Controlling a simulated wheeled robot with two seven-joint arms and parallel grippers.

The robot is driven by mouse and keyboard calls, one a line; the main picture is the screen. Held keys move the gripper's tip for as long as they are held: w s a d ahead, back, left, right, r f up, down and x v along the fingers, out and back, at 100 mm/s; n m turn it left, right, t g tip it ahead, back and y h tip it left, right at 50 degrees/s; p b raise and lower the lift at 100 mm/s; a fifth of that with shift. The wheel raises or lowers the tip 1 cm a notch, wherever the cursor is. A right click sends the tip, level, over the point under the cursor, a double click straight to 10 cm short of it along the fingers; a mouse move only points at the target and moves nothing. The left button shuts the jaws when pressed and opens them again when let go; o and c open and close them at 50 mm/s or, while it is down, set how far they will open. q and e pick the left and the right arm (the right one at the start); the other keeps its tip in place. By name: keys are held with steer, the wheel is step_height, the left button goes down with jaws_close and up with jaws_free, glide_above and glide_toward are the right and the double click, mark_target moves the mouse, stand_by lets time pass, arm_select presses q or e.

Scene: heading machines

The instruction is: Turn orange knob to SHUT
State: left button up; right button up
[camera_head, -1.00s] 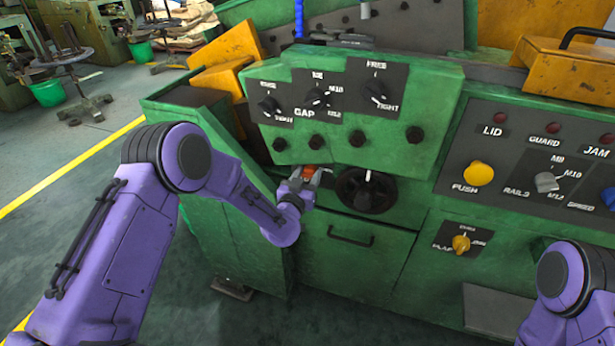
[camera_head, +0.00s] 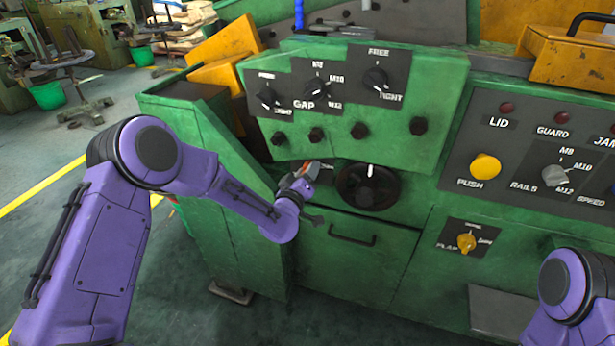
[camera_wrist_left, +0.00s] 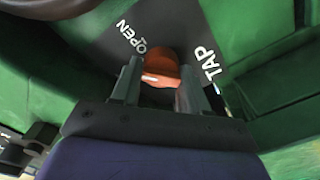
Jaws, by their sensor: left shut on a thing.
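The orange knob (camera_wrist_left: 160,68) sits on a dark plate (camera_wrist_left: 110,45) lettered OPEN and TAP in the left wrist view. A pale pointer mark shows on the knob's near side. No SHUT lettering is visible there. My left gripper (camera_wrist_left: 160,85) is shut on the knob, one finger on each side of it. In the head view my left gripper (camera_head: 304,190) is at the green machine's front, left of a black handwheel, and the orange knob (camera_head: 312,169) is mostly hidden by it. My right arm shows at the lower right; its gripper is out of view.
The black handwheel (camera_head: 369,186) is close to the right of my left gripper. A green panel with black GAP knobs (camera_head: 317,88) overhangs above. A drawer handle (camera_head: 352,236) is below. A yellow FLAP knob (camera_head: 466,242) and PUSH button (camera_head: 485,167) are farther right.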

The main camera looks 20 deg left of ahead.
arm_select(q)
steer(key=shift+a+f+n+b, duration=0.1)
steer(key=shift+n+b, duration=0.95)
steer(key=shift+n, duration=1.15)
steer(key=shift+a+f+n+b, duration=0.1)
steer(key=shift+n+b, duration=0.95)
steer(key=shift+n, duration=1.15)
steer(key=o, duration=1)
steer(key=shift+a, duration=0.1)
steer(key=s+b, duration=0.1)
steer(key=s, duration=0.9)
steer(key=shift+s+a, duration=0.1)
steer(key=shift+s, duration=0.2)
